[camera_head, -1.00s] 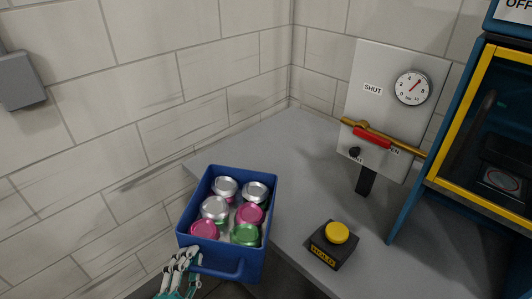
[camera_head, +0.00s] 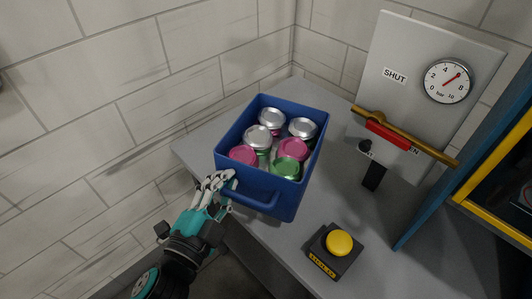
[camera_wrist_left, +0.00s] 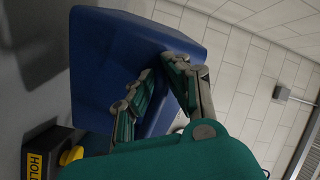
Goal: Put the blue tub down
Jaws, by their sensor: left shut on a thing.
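The blue tub (camera_head: 290,200) holds several cans with silver, pink and green tops. It is over the left front part of the grey counter (camera_head: 290,239) in the head view; whether its base touches the counter is hidden. My left gripper (camera_head: 222,186) is shut on the tub at its near left side, by the front handle. In the left wrist view the tub (camera_wrist_left: 100,60) fills the area beyond the gripper fingers (camera_wrist_left: 158,92). My right gripper is not in view.
A yellow button on a black HOLD box (camera_head: 334,250) stands to the right of the tub. Behind it is a panel with a SHUT label, a gauge (camera_head: 448,81) and a red-handled brass lever (camera_head: 388,134). A blue and yellow cabinet (camera_head: 490,170) stands at right.

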